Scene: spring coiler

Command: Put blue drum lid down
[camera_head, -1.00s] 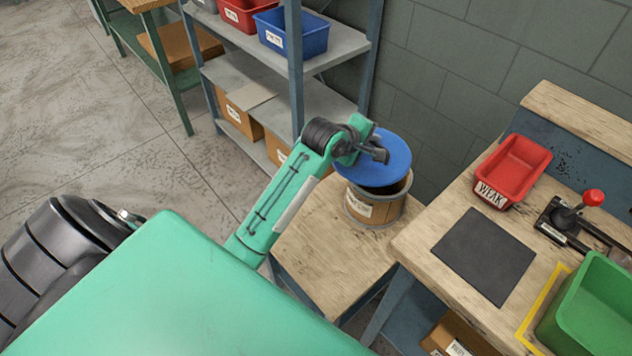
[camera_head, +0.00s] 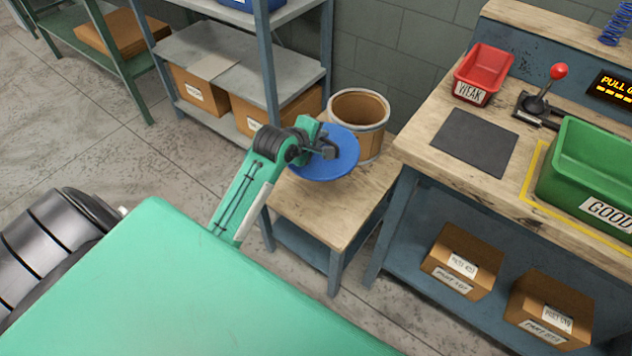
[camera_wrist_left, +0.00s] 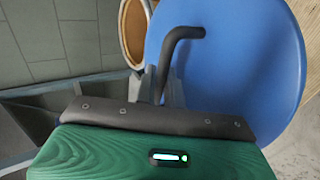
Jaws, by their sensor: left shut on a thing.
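The blue drum lid (camera_head: 336,166) is a flat disc with a dark bent handle. My left gripper (camera_head: 325,150) is shut on that handle, and the lid hangs in front of the drum, over the small wooden table (camera_head: 325,208). In the left wrist view the lid (camera_wrist_left: 235,75) fills the right side, with the handle between the fingers (camera_wrist_left: 165,92). The tan drum (camera_head: 359,112) stands open at the back of the small table, its inside visible. Whether the lid touches the table cannot be told. My right gripper is not in view.
The workbench to the right holds a red WEAK bin (camera_head: 484,75), a dark mat (camera_head: 474,142), a red-knobbed lever (camera_head: 546,92) and a green GOOD bin (camera_head: 592,165). A shelf with cardboard boxes (camera_head: 197,95) stands behind. The small table's front part is clear.

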